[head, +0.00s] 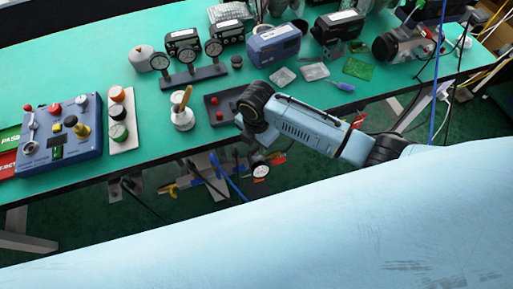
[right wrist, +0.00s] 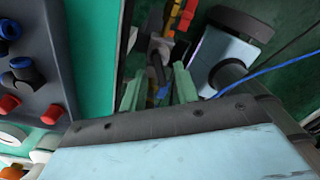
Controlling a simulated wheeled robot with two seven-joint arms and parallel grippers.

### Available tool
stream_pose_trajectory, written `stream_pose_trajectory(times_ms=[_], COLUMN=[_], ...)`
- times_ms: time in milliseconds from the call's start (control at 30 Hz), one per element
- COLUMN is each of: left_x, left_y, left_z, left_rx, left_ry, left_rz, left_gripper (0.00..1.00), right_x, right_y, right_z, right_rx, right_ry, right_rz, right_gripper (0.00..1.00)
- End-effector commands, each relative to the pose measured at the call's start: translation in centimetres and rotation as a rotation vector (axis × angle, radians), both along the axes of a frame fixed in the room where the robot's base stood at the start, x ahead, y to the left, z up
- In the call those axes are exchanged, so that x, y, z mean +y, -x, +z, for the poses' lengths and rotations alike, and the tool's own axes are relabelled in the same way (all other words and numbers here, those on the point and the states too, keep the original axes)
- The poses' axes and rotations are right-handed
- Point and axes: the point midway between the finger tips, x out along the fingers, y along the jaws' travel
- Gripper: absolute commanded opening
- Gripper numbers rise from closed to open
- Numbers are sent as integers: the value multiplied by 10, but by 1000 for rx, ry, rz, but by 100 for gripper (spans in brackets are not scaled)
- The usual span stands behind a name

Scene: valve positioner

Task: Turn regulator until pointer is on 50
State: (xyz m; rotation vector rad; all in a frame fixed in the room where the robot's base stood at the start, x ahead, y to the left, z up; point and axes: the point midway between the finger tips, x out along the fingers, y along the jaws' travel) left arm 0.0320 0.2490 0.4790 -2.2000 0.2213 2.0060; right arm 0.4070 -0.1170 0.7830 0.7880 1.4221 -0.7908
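A small white-faced round gauge (head: 260,171) hangs below the table's front edge, among dark fittings with red parts (head: 279,158). It seems to belong to the regulator, but its pointer and scale are too small to read, and I cannot make out the regulator's knob. My right arm reaches in from the right and bends down at the table's front edge, just above the gauge. In the right wrist view my right gripper (right wrist: 160,88) has its two pale green fingers apart. Dark and blue parts show between and beyond them; I cannot tell whether they touch. My left gripper is out of view.
The green table (head: 95,80) carries a blue control box (head: 58,140), a button panel (head: 122,120), a gauge stand (head: 195,77) and a dark plate (head: 218,108) with red caps beside my arm. Tubes and a yellow-handled part (head: 168,190) hang below the edge.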

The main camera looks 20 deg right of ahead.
Motion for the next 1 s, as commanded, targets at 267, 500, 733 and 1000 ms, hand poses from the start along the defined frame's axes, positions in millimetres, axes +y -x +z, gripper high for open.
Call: stream_pose_trajectory(times_ms=[267,500,733,1000], left_x=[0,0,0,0], left_y=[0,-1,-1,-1], left_z=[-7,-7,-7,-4], left_rx=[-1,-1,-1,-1], left_ry=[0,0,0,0], left_rz=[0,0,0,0], left_gripper=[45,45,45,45], right_x=[0,0,0,0], right_y=[0,0,0,0], right_z=[-26,-27,-27,-26], right_rx=[1,0,0,1], right_ry=[-1,-1,-1,-1], right_rz=[0,0,0,-11], right_gripper=[31,31,7,0])
